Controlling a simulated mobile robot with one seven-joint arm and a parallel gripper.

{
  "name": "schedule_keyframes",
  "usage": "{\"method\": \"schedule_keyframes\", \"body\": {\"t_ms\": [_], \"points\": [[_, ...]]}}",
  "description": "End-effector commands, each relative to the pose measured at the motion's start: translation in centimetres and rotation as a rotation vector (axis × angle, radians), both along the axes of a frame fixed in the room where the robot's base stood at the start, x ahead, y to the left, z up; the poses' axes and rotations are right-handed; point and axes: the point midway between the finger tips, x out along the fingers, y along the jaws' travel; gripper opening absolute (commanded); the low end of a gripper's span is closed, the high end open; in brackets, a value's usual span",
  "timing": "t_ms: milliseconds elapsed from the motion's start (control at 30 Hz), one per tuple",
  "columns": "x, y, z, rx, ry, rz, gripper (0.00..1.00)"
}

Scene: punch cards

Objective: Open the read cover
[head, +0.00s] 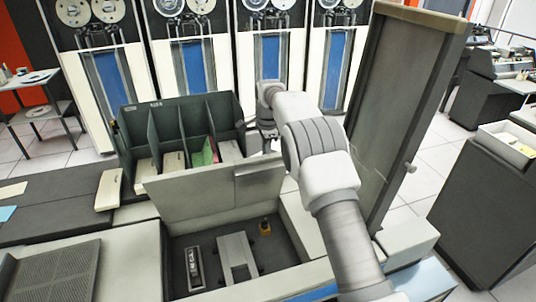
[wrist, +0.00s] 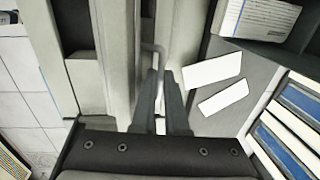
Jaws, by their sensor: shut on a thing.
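The read cover (head: 205,207) is a light grey panel, raised and tilted up in the head view. Below it an open bay shows a grey block (head: 236,258) and a dark metal unit (head: 195,268). A handle (head: 260,171) sits near the cover's upper right edge. My gripper (wrist: 160,78) is down at the cover's top edge; in the wrist view its dark fingers are closed around a thin grey handle bar (wrist: 154,50). In the head view my arm and the cover partly hide the fingers.
A dark green card bin (head: 125,135) with several slots stands behind the cover. A tall dark panel (head: 385,110) stands upright to the right of my arm. A grey desk surface (head: 50,215) lies left. Tape cabinets line the back.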

Motion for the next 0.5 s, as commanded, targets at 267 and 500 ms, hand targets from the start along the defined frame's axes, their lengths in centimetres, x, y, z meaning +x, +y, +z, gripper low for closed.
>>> {"method": "schedule_keyframes", "body": {"t_ms": [267, 500], "points": [[0.33, 0.28, -0.68, -0.002, 0.014, 0.001, 0.00], [0.33, 0.29, -0.81, -0.003, 0.016, 0.001, 0.00]]}}
